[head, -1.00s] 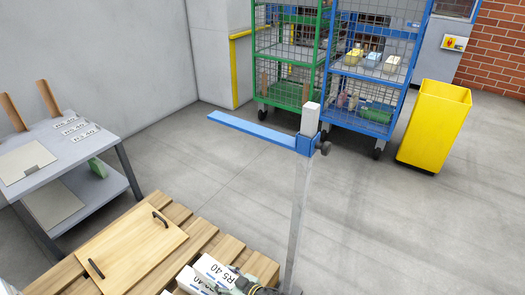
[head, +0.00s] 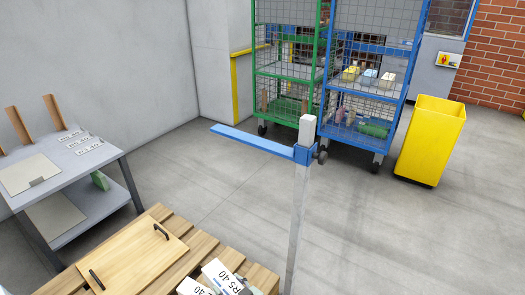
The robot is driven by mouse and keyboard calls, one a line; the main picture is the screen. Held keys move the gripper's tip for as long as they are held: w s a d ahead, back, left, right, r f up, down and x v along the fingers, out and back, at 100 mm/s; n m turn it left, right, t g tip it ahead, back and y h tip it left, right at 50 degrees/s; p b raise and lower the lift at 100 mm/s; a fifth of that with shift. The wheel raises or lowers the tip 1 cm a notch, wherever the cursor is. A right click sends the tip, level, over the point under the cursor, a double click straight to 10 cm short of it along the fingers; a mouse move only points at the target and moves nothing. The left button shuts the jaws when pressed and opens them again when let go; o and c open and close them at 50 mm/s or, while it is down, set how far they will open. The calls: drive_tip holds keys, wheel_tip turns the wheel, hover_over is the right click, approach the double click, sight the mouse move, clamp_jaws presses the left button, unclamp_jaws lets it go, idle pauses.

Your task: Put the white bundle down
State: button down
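A white bundle marked "RS 40" (head: 218,273) lies on the wooden pallet (head: 203,245) at the bottom edge of the head view. A second white bundle (head: 188,287) with similar print lies beside it at the left. Both are cut off by the frame edge, so I cannot see what they rest on underneath. I cannot tell which of them the task means. My gripper is not clearly in view, and its hold on anything is hidden.
A wooden board with two dark handles (head: 135,257) lies on the pallet. A grey table (head: 88,165) stands left. Wire cages (head: 372,95) and a yellow bin (head: 429,145) stand behind. The floor between is clear.

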drive_tip(key=w+d+r+m+t+h, duration=0.3)
drive_tip(key=d+r+m+h, duration=0.2)
drive_tip(key=d+r, duration=0.55)
drive_tip(key=f, duration=0.1)
drive_tip(key=s+f, duration=0.1)
drive_tip(key=f, duration=0.3)
drive_tip(key=shift+s, duration=0.4)
